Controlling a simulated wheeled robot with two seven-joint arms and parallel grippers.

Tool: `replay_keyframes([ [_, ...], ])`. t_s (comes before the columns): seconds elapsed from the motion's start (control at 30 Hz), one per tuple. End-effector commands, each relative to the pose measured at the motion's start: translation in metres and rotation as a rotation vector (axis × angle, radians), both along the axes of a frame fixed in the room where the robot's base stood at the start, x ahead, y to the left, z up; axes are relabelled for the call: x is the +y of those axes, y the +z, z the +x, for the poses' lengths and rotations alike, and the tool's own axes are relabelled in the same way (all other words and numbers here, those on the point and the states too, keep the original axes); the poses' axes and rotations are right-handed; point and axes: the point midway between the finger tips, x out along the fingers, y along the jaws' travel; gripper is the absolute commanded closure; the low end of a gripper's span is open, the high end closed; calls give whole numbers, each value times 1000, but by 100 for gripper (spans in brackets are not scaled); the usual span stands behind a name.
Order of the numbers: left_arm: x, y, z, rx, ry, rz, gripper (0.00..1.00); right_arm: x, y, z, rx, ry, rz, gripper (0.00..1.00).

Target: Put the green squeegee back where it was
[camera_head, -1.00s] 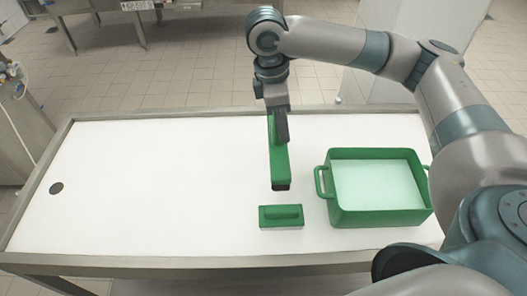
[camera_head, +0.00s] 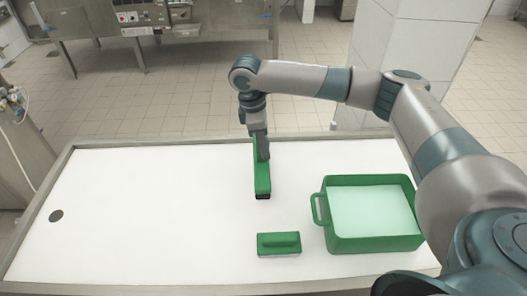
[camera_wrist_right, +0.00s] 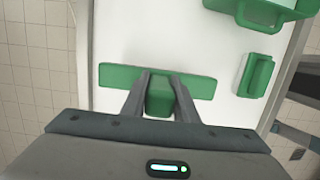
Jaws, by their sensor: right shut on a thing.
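The green squeegee (camera_head: 262,178) is a long bar with a dark end. It lies lengthwise front to back near the table's far edge, left of the green tub. My right gripper (camera_head: 262,157) comes down over it from above. In the right wrist view, the gripper (camera_wrist_right: 160,92) is shut on the squeegee's block-like green handle, with its green bar (camera_wrist_right: 116,76) spreading to both sides. The squeegee is at or close to the white tabletop; I cannot tell whether it touches. My left gripper is not in view.
A green tub (camera_head: 376,244) with pale liquid stands at the table's right. A small green block with a raised grip (camera_head: 279,243) lies left of it. The white table (camera_head: 150,220) is clear on the left, apart from a dark round hole (camera_head: 56,216).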

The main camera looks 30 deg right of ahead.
Motion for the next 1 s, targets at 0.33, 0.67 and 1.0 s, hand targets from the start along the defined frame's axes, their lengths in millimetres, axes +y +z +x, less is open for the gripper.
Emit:
replay_keyframes([
  [0.33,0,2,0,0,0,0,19,-2,-6,10,-2,0,-1,100],
  [0.67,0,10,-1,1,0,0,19,-2,-20,9,2,0,-1,100],
  [1.0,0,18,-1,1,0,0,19,-2,-46,10,-2,-1,-1,100],
])
